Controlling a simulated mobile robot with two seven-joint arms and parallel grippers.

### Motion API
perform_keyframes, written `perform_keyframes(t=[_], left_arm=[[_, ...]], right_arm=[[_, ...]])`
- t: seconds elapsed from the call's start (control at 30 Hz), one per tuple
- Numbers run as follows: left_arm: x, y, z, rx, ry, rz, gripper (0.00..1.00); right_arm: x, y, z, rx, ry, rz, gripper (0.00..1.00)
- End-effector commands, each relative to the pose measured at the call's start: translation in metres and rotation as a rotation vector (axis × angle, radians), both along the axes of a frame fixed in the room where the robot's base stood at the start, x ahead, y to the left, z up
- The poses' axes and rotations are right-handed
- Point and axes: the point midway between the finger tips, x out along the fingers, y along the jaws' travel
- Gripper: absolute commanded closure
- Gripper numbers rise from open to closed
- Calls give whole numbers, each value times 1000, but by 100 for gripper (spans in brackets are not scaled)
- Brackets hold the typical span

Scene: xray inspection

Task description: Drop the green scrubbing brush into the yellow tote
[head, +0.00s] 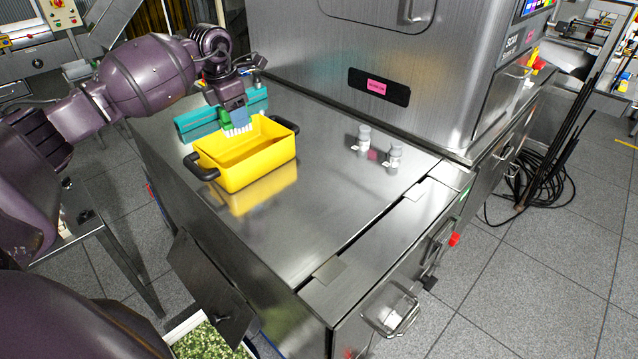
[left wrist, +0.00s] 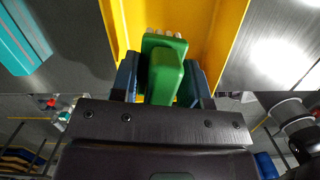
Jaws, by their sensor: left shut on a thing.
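The green scrubbing brush (head: 227,121) has white bristles that point down, and my left gripper (head: 236,108) is shut on it. In the head view the brush is at the back rim of the yellow tote (head: 257,172), with its bristles just over or at the tote's opening. The left wrist view shows the green brush (left wrist: 166,68) between the blue fingers of the gripper (left wrist: 165,85), with the yellow tote (left wrist: 232,25) beyond it. The tote stands on the steel table, has black handles at both ends, and its visible inside looks empty. My right gripper is not in view.
A teal object (head: 197,123) lies on the table behind the tote. The steel scanner cabinet (head: 400,60) rises behind. The front of the steel table (head: 300,235) is clear.

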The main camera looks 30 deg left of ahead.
Motion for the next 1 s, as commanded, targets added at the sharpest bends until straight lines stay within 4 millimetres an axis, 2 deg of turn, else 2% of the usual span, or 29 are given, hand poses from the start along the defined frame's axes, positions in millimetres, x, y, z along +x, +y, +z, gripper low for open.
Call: perform_keyframes(t=[0.03,0.23,0.63,0.67,0.8,0.83,1.0], left_arm=[[0,0,-9,-1,3,0,81],[0,-1,-29,-1,3,0,81],[0,0,-33,0,-1,0,81],[0,0,-33,0,-1,0,54],[0,0,-33,0,-1,0,32],[0,0,-33,0,-1,0,29],[0,0,-33,0,0,0,29]], right_arm=[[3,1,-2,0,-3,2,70],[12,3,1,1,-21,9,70],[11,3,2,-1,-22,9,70],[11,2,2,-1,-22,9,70],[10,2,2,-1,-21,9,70],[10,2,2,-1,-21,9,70],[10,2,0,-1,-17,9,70]])
